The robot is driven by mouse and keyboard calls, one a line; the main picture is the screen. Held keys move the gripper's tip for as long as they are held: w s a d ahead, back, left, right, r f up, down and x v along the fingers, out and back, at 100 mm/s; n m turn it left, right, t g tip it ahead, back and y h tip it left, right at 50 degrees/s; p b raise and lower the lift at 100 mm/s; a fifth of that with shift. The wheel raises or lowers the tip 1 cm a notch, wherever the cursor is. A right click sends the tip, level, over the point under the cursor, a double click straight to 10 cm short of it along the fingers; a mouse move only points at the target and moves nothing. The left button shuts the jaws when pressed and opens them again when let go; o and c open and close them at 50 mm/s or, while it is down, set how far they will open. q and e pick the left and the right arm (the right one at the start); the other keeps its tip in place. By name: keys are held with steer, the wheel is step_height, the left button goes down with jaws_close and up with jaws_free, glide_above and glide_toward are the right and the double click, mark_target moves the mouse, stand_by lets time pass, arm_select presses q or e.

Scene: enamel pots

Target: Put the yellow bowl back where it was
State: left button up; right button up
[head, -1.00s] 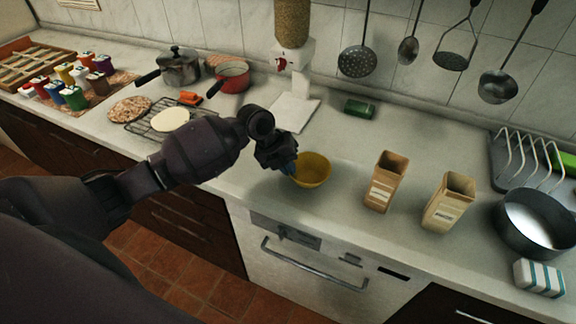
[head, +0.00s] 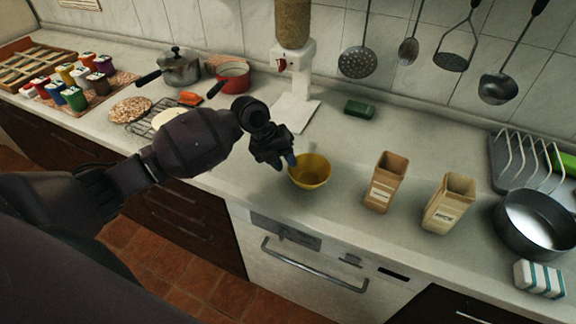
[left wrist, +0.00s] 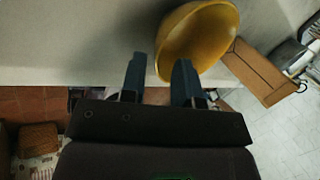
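The yellow bowl (head: 312,172) stands upright on the counter, near its front edge and left of two tan boxes. My left gripper (head: 284,161) is just left of the bowl, with its blue fingertips apart. In the left wrist view the left gripper (left wrist: 159,72) is open, and the bowl (left wrist: 200,38) lies just beyond the fingertips. The right finger overlaps the bowl's side there, and the left finger is beside its rim. I cannot tell whether a finger touches the bowl. My right gripper is not in view.
Two tan boxes (head: 384,182) (head: 449,204) stand right of the bowl. A white dispenser (head: 294,80) stands behind the gripper, and a green block (head: 360,108) lies at the back. A steel pan (head: 537,224) is far right. The counter between bowl and green block is clear.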

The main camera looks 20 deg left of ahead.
arm_select(q)
steer(key=v, duration=0.9)
steer(key=shift+r, duration=0.2)
steer(key=shift+a, duration=0.15)
steer(key=s+d+f+n, duration=0.1)
steer(key=s+f, duration=0.1)
steer(key=s+d+f+n, duration=0.1)
steer(key=s+f+n, duration=0.1)
steer(key=f, duration=0.1)
steer(key=s+d+f+n, duration=0.1)
steer(key=s+f+n, duration=0.1)
steer(key=s, duration=0.1)
steer(key=shift+d+f, duration=0.15)
steer(key=shift+d, duration=0.05)
steer(key=s+a+f+n+t+y, duration=0.1)
steer(key=s+a+f+n+y, duration=0.15)
steer(key=s+n, duration=1)
steer(key=s+a+f+n+t+y, duration=0.1)
steer(key=s+a+n+y, duration=0.15)
steer(key=s+n, duration=1)
steer(key=w+f+t, duration=0.7)
steer(key=w+f, duration=0.2)
steer(key=f, duration=0.1)
steer(key=shift+d+f+n+t, duration=0.3)
steer(key=shift+d+n, duration=0.05)
steer(key=shift+n, duration=0.05)
